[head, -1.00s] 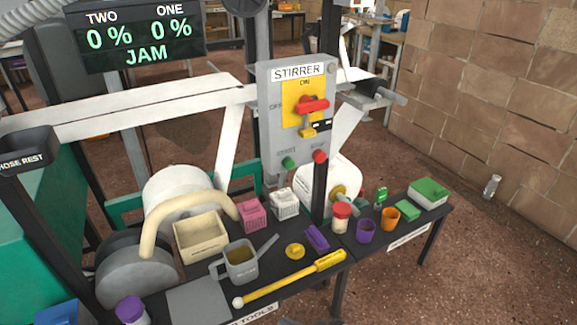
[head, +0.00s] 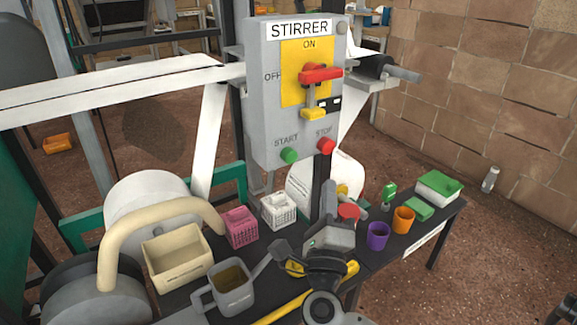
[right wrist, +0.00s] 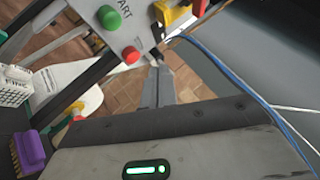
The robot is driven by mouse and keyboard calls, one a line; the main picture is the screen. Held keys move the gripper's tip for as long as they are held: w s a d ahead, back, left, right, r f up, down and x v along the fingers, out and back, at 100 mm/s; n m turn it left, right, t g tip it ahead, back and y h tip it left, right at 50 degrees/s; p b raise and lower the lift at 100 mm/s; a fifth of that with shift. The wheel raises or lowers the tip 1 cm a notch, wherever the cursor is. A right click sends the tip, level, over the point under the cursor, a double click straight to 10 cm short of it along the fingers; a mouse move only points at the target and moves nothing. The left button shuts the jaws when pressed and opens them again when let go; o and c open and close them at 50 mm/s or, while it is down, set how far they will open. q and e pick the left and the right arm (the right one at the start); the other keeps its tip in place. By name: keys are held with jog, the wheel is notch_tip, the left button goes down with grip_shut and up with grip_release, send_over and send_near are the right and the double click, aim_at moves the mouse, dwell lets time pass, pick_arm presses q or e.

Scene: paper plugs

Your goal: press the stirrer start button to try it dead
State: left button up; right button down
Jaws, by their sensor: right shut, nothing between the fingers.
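The grey stirrer box (head: 262,120) stands upright at the centre. Its green START button (head: 289,156) is at the lower left of the front, beside the red STOP button (head: 326,146). Above them, the red switch handle (head: 320,74) lies roughly level on a yellow plate, with a yellow padlock (head: 313,113) below it. My right gripper (head: 329,187) is shut and empty, pointing up, below and right of START and apart from it. In the right wrist view, its closed fingers (right wrist: 160,76) are below the green button (right wrist: 109,17) and the red button (right wrist: 131,55). My left gripper is out of view.
A brick wall (head: 490,80) stands at right.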

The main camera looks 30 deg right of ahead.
aim_at(290, 156)
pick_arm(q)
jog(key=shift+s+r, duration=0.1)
pick_arm(e)
jog(key=shift+s+r, duration=0.1)
